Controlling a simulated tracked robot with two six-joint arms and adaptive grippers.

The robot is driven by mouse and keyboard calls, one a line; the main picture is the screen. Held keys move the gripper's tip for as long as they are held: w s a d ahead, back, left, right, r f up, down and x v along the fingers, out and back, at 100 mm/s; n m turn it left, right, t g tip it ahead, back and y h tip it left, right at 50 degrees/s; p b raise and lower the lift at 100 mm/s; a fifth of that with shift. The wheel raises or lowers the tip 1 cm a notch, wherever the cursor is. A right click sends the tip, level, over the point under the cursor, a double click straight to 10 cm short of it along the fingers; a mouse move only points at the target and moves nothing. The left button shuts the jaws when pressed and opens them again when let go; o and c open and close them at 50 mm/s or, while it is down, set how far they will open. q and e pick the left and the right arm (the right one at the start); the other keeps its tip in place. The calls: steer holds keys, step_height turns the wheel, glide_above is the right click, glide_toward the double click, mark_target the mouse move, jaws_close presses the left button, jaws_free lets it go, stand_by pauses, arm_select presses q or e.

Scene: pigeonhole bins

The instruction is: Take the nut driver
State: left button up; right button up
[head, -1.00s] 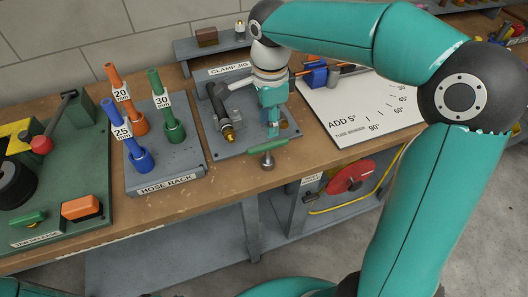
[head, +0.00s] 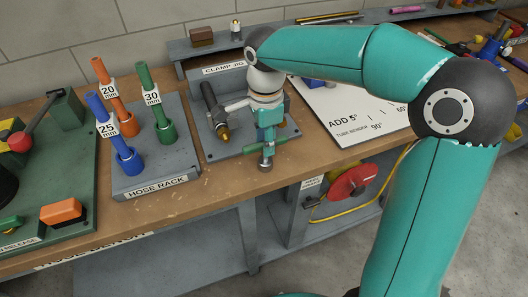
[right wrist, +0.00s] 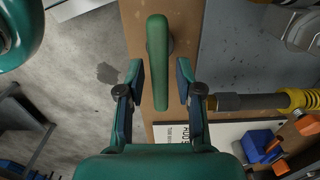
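The nut driver appears to be the tool with a green bar handle (head: 278,144) and a short metal end, at the bench's front edge before the clamp jig. In the right wrist view, its handle (right wrist: 158,45) runs lengthwise between my right gripper's two fingers (right wrist: 160,82), which stand apart with a gap on each side. In the head view my right gripper (head: 267,132) points down just over the handle, and its fingertips partly overlap it. My left gripper is not in view.
The clamp jig (head: 217,150) with a brass-tipped part (head: 223,133) stands just behind. The hose rack (head: 160,186) with blue, orange and green rods is to the left. A white tube bender board (head: 345,112) lies right. A red reel (head: 350,183) is below the bench top.

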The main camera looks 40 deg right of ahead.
jaws_close()
steer(key=shift+r, duration=0.2)
steer(key=shift+r+p, duration=0.85)
steer(key=shift+p, duration=0.05)
step_height(320, 180, up, 6)
steer(key=p, duration=0.5)
